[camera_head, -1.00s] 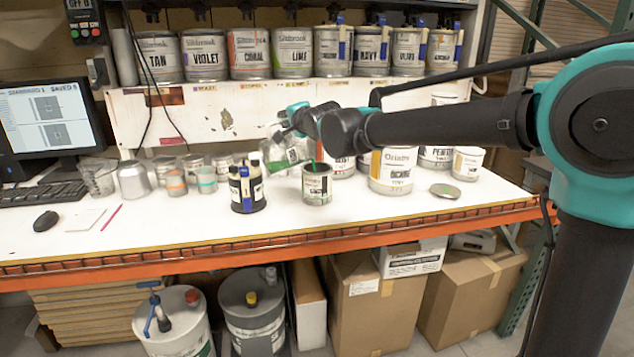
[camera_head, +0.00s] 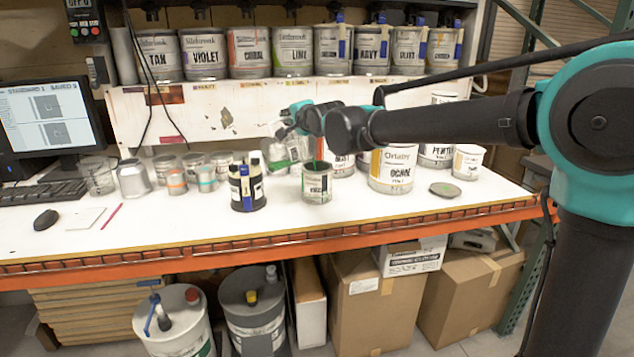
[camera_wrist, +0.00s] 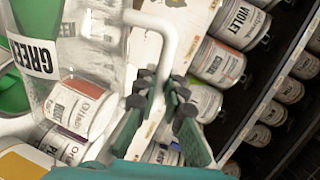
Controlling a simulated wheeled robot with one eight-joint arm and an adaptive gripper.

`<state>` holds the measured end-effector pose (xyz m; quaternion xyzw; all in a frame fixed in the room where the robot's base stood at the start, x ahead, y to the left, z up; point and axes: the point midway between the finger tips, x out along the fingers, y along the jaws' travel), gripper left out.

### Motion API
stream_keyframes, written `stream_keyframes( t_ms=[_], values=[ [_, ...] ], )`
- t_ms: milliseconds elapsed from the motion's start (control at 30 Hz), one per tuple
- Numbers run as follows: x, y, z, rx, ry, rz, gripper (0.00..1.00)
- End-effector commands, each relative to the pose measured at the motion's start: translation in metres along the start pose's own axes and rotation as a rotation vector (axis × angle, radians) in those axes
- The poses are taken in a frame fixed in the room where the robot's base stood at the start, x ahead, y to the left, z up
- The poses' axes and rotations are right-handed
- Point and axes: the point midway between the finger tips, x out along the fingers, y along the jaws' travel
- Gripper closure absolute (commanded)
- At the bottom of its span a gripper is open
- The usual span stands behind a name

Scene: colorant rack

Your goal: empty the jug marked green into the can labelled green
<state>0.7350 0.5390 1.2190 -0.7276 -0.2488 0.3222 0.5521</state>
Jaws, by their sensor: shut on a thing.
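The clear jug marked GREEN (camera_wrist: 35,58) shows at the upper left of the wrist view, strongly tilted, with green liquid in it. Its pale handle (camera_wrist: 165,28) runs to my gripper (camera_wrist: 160,95), which is shut on it. In the head view, my gripper (camera_head: 296,120) holds the jug (camera_head: 280,150) tilted above and to the left of an open can (camera_head: 317,190). This can has a green mark on its label; its word is too small to read surely. A thin green streak shows just over the can's dark mouth. The jug's spout is partly hidden.
A dark holder with bottles (camera_head: 246,188) stands left of the can. The ochre can (camera_head: 393,172) stands to its right, and a round lid (camera_head: 445,189) lies beyond. Labelled cans line the shelf (camera_head: 200,105) above. The bench front (camera_head: 330,220) is clear.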

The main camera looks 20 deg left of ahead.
Motion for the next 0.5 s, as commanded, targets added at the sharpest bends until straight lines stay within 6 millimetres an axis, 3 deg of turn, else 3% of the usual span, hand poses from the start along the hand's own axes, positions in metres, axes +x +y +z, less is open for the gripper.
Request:
stream_keyframes(
  t_ms=[500],
  values=[
    [0.0000, 0.0000, -0.0044, 0.019, -0.003, -0.001, 1.00]
  ],
)
